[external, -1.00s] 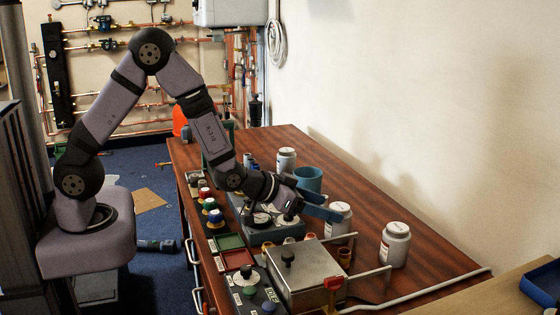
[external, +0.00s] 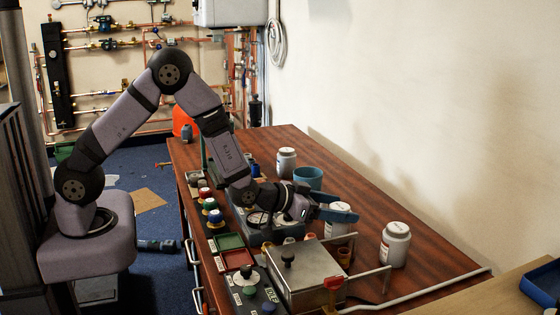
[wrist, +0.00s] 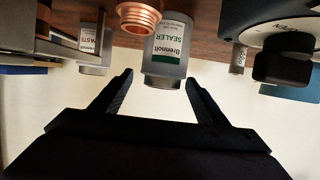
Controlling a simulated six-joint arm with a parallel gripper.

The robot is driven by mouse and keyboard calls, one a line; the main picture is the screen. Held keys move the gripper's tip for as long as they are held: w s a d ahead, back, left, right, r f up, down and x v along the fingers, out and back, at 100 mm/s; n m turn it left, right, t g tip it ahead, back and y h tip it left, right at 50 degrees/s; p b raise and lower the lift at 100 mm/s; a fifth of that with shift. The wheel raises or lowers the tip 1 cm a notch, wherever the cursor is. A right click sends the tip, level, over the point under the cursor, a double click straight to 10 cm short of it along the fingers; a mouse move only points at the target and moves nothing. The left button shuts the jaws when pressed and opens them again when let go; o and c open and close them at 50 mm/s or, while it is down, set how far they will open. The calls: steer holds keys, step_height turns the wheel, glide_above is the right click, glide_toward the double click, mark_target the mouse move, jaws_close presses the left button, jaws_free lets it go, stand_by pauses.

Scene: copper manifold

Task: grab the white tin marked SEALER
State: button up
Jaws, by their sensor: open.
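The white tin marked SEALER (wrist: 166,50) appears upside down in the wrist view, its label facing me. In the external view it is the middle white tin (external: 335,230), partly hidden by my gripper. My gripper (external: 346,207) is open and empty, its fingers level and pointing at the tin. In the wrist view the fingertips (wrist: 159,77) lie on either side of the tin's lower outline in the picture. I cannot tell whether the tin is between the fingers or just beyond them.
A tin marked PASTE (wrist: 95,45) is the right-hand tin (external: 395,245) outside. Another white tin (external: 286,161) and a teal cup (external: 308,178) stand farther back. A copper fitting (wrist: 140,17) overlaps SEALER in the wrist view. A metal box (external: 305,275) is in front.

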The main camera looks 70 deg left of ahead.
steer(key=shift+p+x, duration=0.35)
steer(key=shift+x, duration=2.05)
steer(key=shift+a, duration=0.15)
steer(key=shift+c, duration=0.4)
steer(key=c, duration=1.1)
steer(key=shift+c, duration=0.2)
steer(key=shift+r, duration=0.15)
step_height(320, 180, up, 10)
